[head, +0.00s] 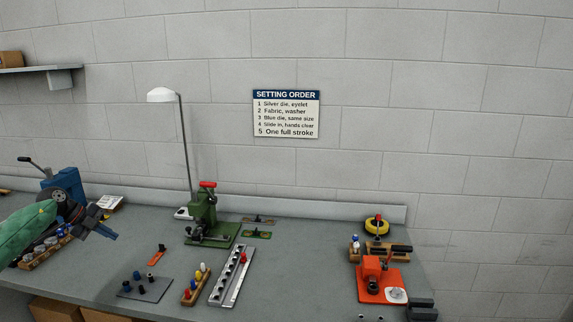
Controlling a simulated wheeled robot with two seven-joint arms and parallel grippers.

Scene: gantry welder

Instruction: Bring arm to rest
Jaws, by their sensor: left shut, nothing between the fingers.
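My left arm comes in from the left edge with a green sleeve-like link. Its dark gripper (108,234) is held over the left part of the workbench (310,285), shut and empty. My right gripper is not in view.
A blue machine (66,184) stands behind my left arm. A lamp (162,95), grey die plate (146,288), peg rack (195,285), slotted rail (232,275) and orange press (376,275) are on the bench. Bare bench lies right of the rail.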

